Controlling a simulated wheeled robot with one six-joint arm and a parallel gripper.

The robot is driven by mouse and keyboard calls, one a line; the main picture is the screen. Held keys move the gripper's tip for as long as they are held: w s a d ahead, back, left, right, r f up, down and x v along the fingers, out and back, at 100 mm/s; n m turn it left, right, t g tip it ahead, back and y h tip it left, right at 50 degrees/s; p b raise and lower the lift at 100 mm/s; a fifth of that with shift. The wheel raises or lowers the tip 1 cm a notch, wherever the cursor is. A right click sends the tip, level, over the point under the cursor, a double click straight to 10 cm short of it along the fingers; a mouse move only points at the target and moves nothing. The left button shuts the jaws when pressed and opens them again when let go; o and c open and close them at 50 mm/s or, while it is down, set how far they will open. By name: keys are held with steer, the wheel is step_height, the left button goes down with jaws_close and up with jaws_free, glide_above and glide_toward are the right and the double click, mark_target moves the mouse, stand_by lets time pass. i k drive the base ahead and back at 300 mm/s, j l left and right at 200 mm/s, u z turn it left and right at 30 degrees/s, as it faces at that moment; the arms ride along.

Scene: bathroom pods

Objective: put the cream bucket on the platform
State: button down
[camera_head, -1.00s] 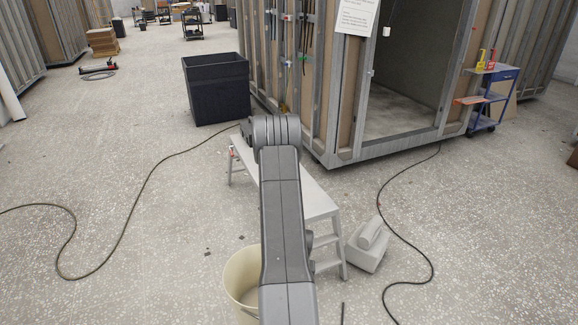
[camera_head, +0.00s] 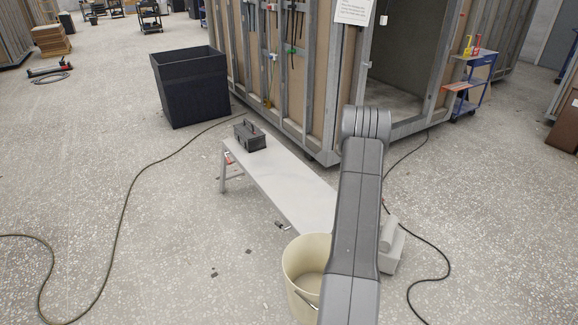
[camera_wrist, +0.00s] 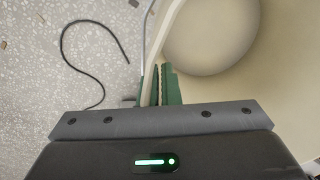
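The cream bucket (camera_head: 301,262) is upright at the bottom of the head view, in front of the near end of the white platform (camera_head: 285,182). My arm covers its right side. In the wrist view, the bucket (camera_wrist: 280,80) fills the right side, and its round bottom shows inside. My gripper (camera_wrist: 158,80) has green fingers close together at the bucket's edge, shut on its rim. A thin wire handle runs up beside them. My gripper is hidden in the head view. How high the bucket hangs is hard to tell.
A dark toolbox (camera_head: 250,136) stands on the platform's far end; the middle of its top is clear. A grey block-like object (camera_head: 391,247) is right of the platform. Black cables (camera_head: 118,215) lie on the floor. A black bin (camera_head: 190,88) and a framed pod stand behind.

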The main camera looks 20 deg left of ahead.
mark_target(305, 195)
steer(key=i+j, duration=0.1)
steer(key=j, duration=0.5)
steer(key=i+j+z, duration=0.15)
steer(key=j, duration=0.4)
steer(key=i+j, duration=0.1)
steer(key=j, duration=0.5)
steer(key=z, duration=0.05)
